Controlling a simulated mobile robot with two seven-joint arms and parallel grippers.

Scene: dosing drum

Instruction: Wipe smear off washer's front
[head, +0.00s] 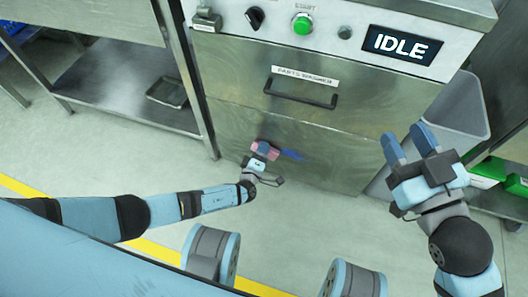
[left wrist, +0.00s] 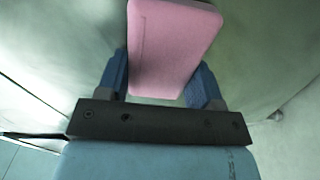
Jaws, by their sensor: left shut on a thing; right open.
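The washer (head: 235,75) has a brushed metal front with a dark handle and a "PARTS WASHER" label. A blue smear (head: 293,155) shows low on that front. My left gripper (head: 264,149) is shut on a pink sponge-like block (head: 273,154), just left of the smear and close to the panel; I cannot tell if it touches. In the left wrist view the pink block (left wrist: 170,45) sits between the two blue fingers, against a blurred greenish surface; no smear shows there. My right gripper (head: 406,138) is open and empty, right of the washer front.
The washer's top panel has a black knob (head: 254,17), a green start button (head: 302,24) and a display (head: 402,45) reading IDLE. A metal table (head: 115,72) with a tray on its lower shelf stands left. A grey bin (head: 460,110) stands right.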

